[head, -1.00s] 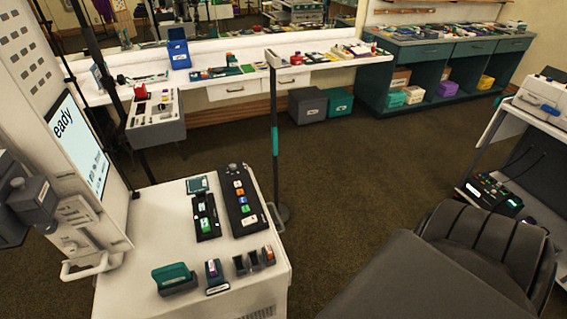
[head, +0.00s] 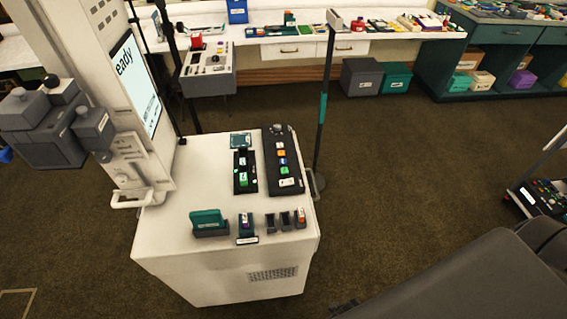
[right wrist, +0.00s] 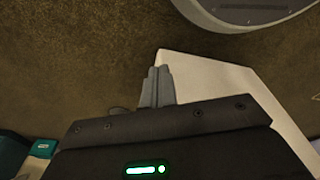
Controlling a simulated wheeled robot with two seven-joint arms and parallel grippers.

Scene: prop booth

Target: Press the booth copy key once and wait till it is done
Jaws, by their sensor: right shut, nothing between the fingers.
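The booth has a white cabinet (head: 190,230) and a tall panel with a lit screen (head: 140,85) on which "eady" shows. On the cabinet top lie a black key panel (head: 283,165) with orange, blue, green and white keys, and a narrower black unit (head: 244,172) with green-lit parts. The key labels are too small to read, so I cannot tell which is the copy key. My right gripper (right wrist: 157,72) is shut and empty in the right wrist view, with a pale surface (right wrist: 205,75) beyond it. My left gripper is not in view.
A teal block (head: 208,221) and several small holders stand along the cabinet's front edge. A thin dark pole (head: 322,110) rises behind its right side. A dark grey form (head: 480,280) fills the lower right. Carpet between is clear.

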